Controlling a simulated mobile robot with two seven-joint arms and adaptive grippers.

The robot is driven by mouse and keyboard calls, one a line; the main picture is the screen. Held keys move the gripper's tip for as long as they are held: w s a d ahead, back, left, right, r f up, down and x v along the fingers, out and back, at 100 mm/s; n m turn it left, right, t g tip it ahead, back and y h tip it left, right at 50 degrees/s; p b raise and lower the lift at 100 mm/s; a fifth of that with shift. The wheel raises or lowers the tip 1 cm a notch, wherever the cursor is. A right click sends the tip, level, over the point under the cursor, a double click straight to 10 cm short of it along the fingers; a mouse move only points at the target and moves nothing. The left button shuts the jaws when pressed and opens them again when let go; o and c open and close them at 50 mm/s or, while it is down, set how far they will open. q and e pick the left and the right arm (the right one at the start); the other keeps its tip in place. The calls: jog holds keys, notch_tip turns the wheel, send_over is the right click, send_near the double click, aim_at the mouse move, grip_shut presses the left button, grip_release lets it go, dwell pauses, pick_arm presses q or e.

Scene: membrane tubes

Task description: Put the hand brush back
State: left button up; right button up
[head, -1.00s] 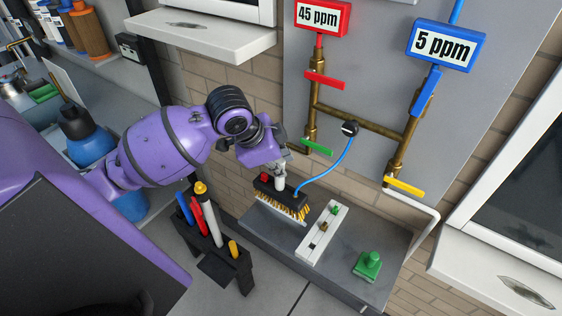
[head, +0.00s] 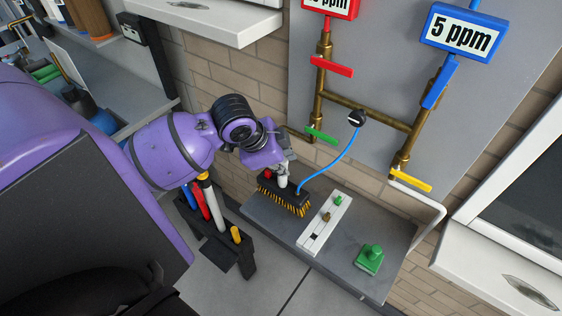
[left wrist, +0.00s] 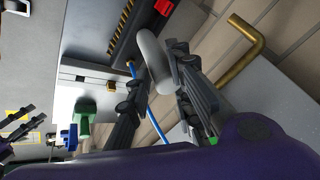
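The hand brush (head: 285,193), a black block with yellow bristles and a pale handle, is at the left end of the grey shelf (head: 287,238), bristles facing the front-left. I cannot tell whether it rests on the shelf. In the left wrist view the brush block (left wrist: 126,28) is at the top, and its pale grey handle (left wrist: 155,62) lies between my left fingertips. My left gripper (head: 284,170) appears shut on this handle. Dark fingers at the left edge of the left wrist view look like my right gripper (left wrist: 22,125); their opening is unclear.
A white strip (head: 313,238) with small green and brass parts and a green block (head: 369,259) share the shelf. A black rack (head: 223,247) holds coloured tools at left. Brass pipes (head: 322,75) with coloured levers and a blue cable (head: 345,158) are behind.

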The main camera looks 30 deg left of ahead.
pick_arm(q)
jog(key=o, duration=0.4)
jog(key=shift+w, duration=0.1)
jog(key=shift+c, duration=0.2)
jog(key=v, duration=1.2)
jog(key=shift+r, duration=0.15)
dwell(0.6)
